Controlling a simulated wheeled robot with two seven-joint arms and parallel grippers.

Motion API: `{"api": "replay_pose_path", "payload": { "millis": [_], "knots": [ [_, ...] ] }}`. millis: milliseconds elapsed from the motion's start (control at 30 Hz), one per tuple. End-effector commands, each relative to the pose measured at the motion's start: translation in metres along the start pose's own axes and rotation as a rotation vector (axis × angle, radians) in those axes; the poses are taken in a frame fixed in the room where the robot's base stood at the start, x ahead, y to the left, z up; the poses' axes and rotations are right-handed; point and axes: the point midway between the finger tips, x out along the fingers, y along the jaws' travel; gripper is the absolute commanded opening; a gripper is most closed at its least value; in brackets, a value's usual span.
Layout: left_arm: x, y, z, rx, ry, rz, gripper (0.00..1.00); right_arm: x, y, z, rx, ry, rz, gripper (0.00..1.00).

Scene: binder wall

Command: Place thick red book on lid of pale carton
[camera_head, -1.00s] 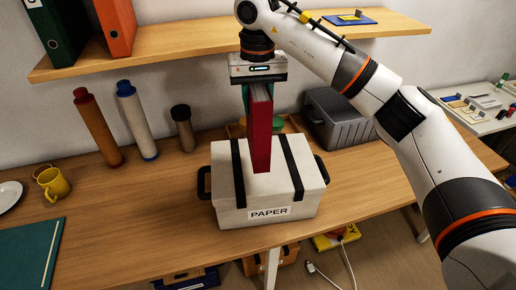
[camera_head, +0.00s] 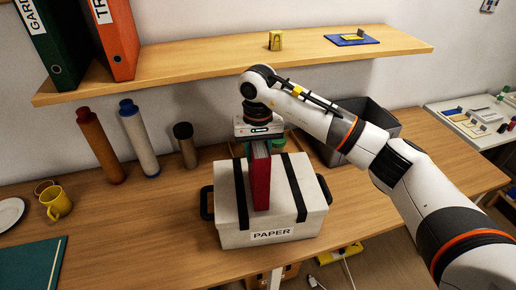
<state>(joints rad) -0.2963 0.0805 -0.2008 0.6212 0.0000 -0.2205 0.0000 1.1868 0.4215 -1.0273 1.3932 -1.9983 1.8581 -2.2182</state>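The thick red book (camera_head: 261,182) stands upright, spine toward me, at the middle of the lid of the pale carton (camera_head: 233,222) labelled PAPER. Its lower end appears to touch the lid between two black straps. My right gripper (camera_head: 258,146) comes down from above and is shut on the top of the book; its fingers are partly hidden by the book. My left gripper is not in view.
A wooden shelf (camera_head: 200,58) with green (camera_head: 52,45) and orange (camera_head: 114,40) binders runs above the table (camera_head: 130,222). Cardboard tubes (camera_head: 138,138) stand left of the carton, and a grey crate (camera_head: 378,112) stands behind it to the right. A yellow mug (camera_head: 56,203) is at the far left.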

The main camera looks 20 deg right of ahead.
Motion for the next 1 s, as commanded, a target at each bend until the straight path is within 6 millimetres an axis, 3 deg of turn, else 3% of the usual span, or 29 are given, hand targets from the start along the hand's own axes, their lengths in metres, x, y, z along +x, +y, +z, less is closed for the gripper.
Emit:
{"api": "replay_pose_path", "payload": {
  "millis": [333,367,500,867,1000],
  "knots": [
    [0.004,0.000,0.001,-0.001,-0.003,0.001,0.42,0.003,0.000,0.001,0.000,-0.004,0.002,0.00],
    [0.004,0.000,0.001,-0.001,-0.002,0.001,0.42,0.003,0.000,0.000,0.000,-0.002,0.001,0.39],
    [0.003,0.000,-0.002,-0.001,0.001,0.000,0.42,0.002,0.000,0.000,0.000,-0.001,0.000,0.58],
    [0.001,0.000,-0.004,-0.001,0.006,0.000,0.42,-0.003,0.000,0.001,0.000,-0.002,0.000,0.58],
    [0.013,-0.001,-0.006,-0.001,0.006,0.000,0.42,-0.023,0.000,0.001,0.000,-0.007,0.001,0.58]
  ]
}}
